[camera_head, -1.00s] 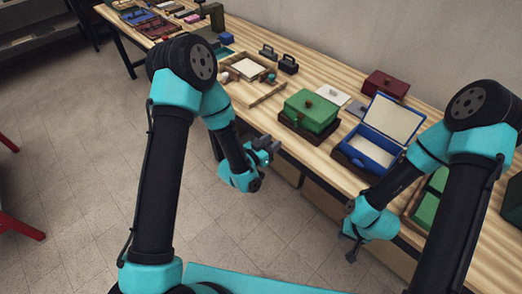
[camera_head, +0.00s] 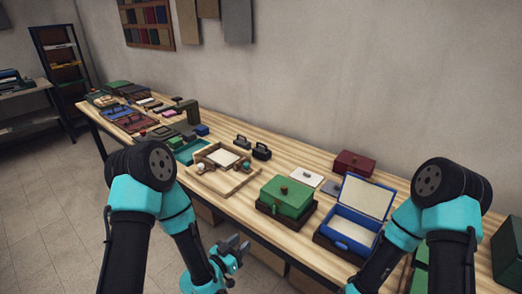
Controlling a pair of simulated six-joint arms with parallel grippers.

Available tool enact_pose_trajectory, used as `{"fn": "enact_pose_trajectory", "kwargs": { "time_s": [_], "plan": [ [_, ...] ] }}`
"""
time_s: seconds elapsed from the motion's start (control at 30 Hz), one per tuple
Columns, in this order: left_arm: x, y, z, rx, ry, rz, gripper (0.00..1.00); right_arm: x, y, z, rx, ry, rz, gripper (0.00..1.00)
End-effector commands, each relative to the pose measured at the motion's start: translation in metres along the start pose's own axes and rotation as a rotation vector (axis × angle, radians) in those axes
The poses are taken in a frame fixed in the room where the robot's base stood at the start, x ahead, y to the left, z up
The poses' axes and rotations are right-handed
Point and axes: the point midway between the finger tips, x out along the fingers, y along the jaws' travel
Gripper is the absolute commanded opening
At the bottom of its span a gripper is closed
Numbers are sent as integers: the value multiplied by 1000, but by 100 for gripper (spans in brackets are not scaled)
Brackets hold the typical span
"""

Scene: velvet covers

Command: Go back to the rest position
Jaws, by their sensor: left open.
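My left gripper (camera_head: 234,246) is open and empty. It hangs in front of the long wooden table's front edge, below the green box, and touches nothing. My left arm comes in from the lower left and bends down to it. My right arm comes in at the lower right, and its gripper is cut off by the bottom edge of the picture. The green box (camera_head: 286,197) stands shut on a dark base. The blue box (camera_head: 349,230) stands to its right with its lid raised, showing a pale inside.
A wooden tray (camera_head: 245,182) with a pale panel lies left of the green box. A dark red box (camera_head: 354,163) and a white plate (camera_head: 306,178) stand behind. Several covers and boxes crowd the table's far left end. The floor (camera_head: 60,210) at left is clear.

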Motion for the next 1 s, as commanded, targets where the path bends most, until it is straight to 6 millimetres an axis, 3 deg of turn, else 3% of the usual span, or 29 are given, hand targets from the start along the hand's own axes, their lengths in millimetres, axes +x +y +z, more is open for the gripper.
{"fn": "enact_pose_trajectory", "kwargs": {
  "time_s": [0.17,0.37,0.7,0.9,1.0],
  "plan": [
    [-10,-11,24,-37,-132,-28,40,0,0,0,0,0,0,0],
    [-43,-29,78,-154,-432,-102,40,0,0,0,0,0,0,0],
    [-139,-35,153,-472,-957,-271,40,0,0,0,0,0,0,0],
    [-192,-21,172,-671,-1197,-359,40,0,0,0,0,0,0,0],
    [-206,-16,174,-725,-1257,-380,40,0,0,0,0,0,0,0]
  ]
}}
